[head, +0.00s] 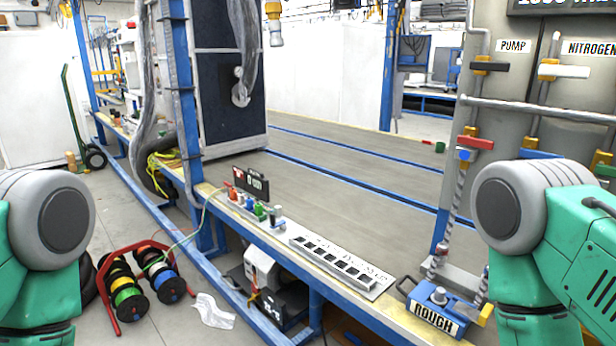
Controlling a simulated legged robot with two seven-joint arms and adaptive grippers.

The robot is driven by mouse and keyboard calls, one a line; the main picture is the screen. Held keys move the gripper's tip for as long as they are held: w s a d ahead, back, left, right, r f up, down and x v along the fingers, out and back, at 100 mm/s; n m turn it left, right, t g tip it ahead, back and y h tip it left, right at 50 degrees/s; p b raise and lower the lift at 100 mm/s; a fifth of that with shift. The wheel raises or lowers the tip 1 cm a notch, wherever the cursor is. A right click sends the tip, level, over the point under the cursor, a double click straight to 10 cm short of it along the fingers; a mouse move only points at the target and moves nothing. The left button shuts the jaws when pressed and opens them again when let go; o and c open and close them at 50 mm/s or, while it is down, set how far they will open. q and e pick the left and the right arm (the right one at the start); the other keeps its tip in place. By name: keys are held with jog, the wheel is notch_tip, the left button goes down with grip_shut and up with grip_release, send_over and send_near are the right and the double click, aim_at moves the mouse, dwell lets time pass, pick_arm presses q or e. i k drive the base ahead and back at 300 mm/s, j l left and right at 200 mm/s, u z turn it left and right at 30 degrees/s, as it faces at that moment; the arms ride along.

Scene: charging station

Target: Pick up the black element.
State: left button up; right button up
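A white panel (375,288) lies on the workbench near its front edge, with a row of several small black elements (330,257) on it. I cannot tell which one the task means. A small upright black block (251,184) with red and white marks stands farther back on the bench, behind a row of coloured connectors. My two arms show only as grey and green links at the left and right edges. Neither gripper is in view, and no hand is seen near the black elements.
Red, white and green connectors (254,208) stand left of the panel. A blue box marked ROUGH (437,307) sits right of it, by pipes and valves. A blue post (185,100) rises at the left. Cable spools (128,303) stand on the floor. The bench behind the panel is clear.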

aim_at(438, 298)
jog(key=l+z, duration=0.1)
jog(key=z, duration=0.3)
jog(key=l+z, duration=0.1)
jog(key=z, duration=0.25)
jog(key=l+z, duration=0.15)
jog(key=z, duration=0.25)
jog(key=k, duration=0.05)
